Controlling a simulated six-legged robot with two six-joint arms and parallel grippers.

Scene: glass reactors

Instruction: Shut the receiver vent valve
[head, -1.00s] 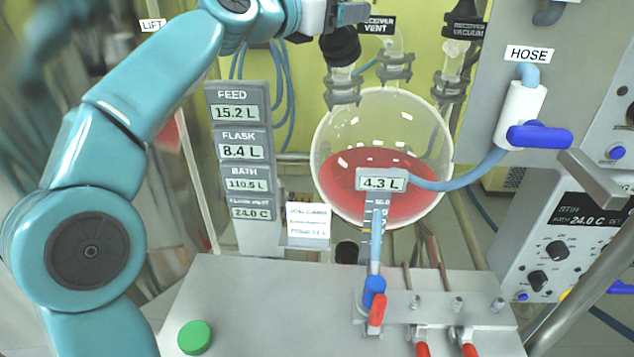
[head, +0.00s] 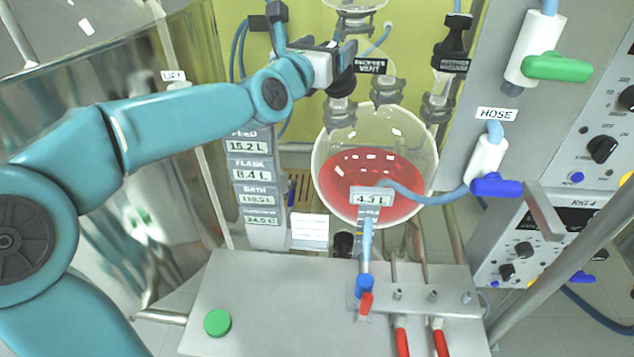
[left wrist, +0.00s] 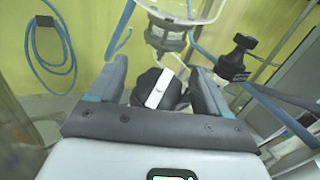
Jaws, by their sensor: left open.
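The receiver vent valve has a black knob (head: 342,82) beside a black label reading RECEIVER VENT, above the round glass receiver (head: 330,150) with red liquid. My left gripper (head: 318,48) is at this knob and partly hides it. In the left wrist view my left gripper (left wrist: 160,76) is open, with the black knob (left wrist: 174,98) and its white bar between the two fingers. There seems to be a gap on each side; contact cannot be told. My right gripper is not in view.
The black receiver vacuum valve (head: 454,42) stands to the right and shows in the left wrist view (left wrist: 236,60). A panel with a green handle (head: 556,68) and a blue handle (head: 497,187) is at right. A grey bench (head: 270,310) lies in front.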

